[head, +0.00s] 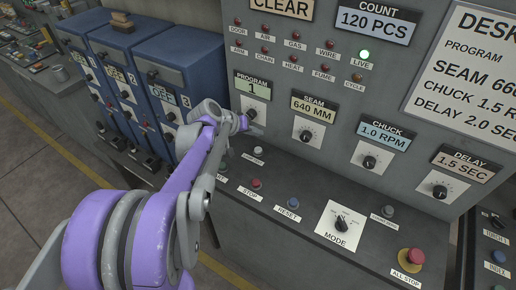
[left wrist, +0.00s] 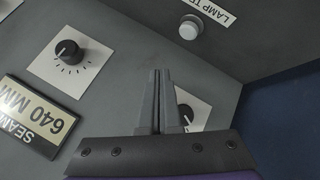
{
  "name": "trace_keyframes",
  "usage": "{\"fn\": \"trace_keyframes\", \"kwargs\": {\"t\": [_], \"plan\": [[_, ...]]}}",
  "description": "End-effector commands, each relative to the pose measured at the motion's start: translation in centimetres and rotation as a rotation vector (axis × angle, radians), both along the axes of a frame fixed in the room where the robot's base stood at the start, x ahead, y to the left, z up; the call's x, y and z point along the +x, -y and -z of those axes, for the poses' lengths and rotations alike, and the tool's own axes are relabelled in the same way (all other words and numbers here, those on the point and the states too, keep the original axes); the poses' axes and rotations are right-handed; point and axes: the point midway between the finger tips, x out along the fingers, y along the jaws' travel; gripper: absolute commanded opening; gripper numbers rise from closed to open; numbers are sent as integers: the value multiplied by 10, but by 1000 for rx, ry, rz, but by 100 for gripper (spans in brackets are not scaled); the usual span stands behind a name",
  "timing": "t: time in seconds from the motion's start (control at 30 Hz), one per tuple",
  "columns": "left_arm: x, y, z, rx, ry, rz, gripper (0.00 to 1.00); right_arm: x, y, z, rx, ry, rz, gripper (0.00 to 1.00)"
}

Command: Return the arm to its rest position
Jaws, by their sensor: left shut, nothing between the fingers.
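My left arm, purple and grey, comes in from the lower left in the head view. Its gripper (head: 244,124) is in front of the desk panel, at the PROGRAM knob (head: 251,113) under the display reading 1. In the left wrist view the two grey fingers (left wrist: 160,76) are shut together with nothing between them. The PROGRAM knob (left wrist: 187,114) is partly hidden behind the fingers; I cannot tell whether they touch it. The SEAM knob (left wrist: 67,50) is to the left, beside its 640 MM display (left wrist: 36,115). My right gripper is not in view.
In the head view, a MODE dial (head: 340,224), a red ALL STOP button (head: 411,257) and small push buttons sit on the sloped ledge. CHUCK (head: 369,161) and DELAY (head: 439,191) knobs are to the right. Blue switch boxes (head: 180,80) stand behind the arm. Floor shows lower left.

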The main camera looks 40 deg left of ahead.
Motion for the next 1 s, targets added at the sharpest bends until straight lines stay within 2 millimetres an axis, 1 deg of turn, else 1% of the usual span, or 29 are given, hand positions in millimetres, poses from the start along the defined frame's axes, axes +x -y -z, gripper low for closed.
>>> {"fn": "trace_keyframes", "kwargs": {"t": [0.47,0.57,0.67,0.77,0.8,0.87,0.9,0.97,1.0], "plan": [[0,0,0,0,0,0,0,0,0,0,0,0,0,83],[-2,8,0,6,-8,11,0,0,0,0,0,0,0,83],[-11,37,2,30,-41,47,0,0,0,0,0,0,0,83],[-34,85,6,86,-95,113,0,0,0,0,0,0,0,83],[-47,105,9,116,-120,143,0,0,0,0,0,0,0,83],[-69,134,15,166,-154,192,0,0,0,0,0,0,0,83],[-84,151,19,203,-174,222,0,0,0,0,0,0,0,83],[-107,171,26,257,-196,266,0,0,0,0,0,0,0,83],[-122,183,30,294,-207,293,0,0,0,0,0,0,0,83]]}}
